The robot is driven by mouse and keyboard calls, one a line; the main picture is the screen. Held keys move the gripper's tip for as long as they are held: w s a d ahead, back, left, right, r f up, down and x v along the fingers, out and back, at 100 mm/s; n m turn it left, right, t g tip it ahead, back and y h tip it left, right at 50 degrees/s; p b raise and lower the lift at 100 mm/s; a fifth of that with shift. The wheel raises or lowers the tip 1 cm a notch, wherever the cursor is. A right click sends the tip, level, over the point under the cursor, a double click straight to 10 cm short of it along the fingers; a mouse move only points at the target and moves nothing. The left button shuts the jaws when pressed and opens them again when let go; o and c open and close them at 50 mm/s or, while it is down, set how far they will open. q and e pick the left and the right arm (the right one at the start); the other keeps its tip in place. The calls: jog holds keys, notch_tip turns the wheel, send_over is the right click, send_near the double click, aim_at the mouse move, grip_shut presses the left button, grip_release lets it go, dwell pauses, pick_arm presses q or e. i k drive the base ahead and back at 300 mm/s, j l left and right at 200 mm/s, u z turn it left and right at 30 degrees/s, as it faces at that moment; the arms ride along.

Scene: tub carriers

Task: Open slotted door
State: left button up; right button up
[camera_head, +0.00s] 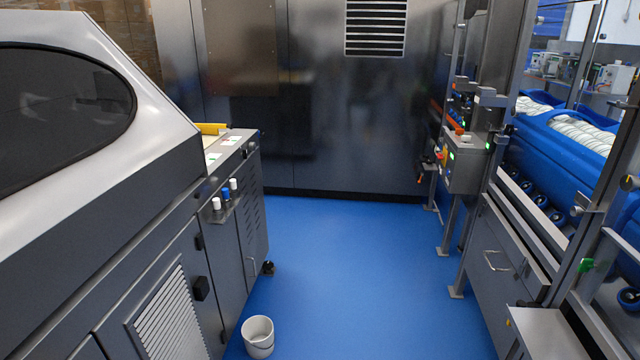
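Several slotted panels show in the head view. A grey cabinet door (120,312) on the left machine carries a pale louvred grille (172,312), with a black latch (201,288) near its right edge. Farther along the same machine, a narrow dark panel (252,210) has rows of small slots. A large dark metal wall (345,130) at the back has a white slotted vent (375,28) near its top. I cannot tell which is the task's slotted door. All look closed. Neither of my grippers is in view.
The blue floor (350,260) is clear down the middle. A white bucket (258,337) stands beside the left machine. On the right are a metal frame with a control box (465,165), a blue tub (560,150) with white contents, and a steel box (548,332).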

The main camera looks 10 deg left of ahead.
aim_at(250, 214)
jog(key=i+u, duration=0.1)
jog(key=i, duration=0.35)
jog(key=i+l+u, duration=0.1)
jog(key=i, duration=0.4)
jog(key=i+l, duration=0.2)
jog(key=i, duration=0.25)
jog(key=i+l+u, duration=0.2)
jog(key=i+u, duration=0.25)
jog(key=i+l+u, duration=0.3)
jog(key=u, duration=0.2)
jog(key=i+l+u, duration=0.15)
jog(key=l, duration=0.15)
jog(key=i+l+u, duration=0.15)
jog(key=l, duration=0.2)
jog(key=i+l+u, duration=0.15)
jog(key=l, duration=0.2)
jog(key=i+l+u, duration=0.15)
jog(key=l, duration=0.25)
jog(key=l+u, duration=0.15)
jog(key=l, duration=0.2)
jog(key=i, duration=0.05)
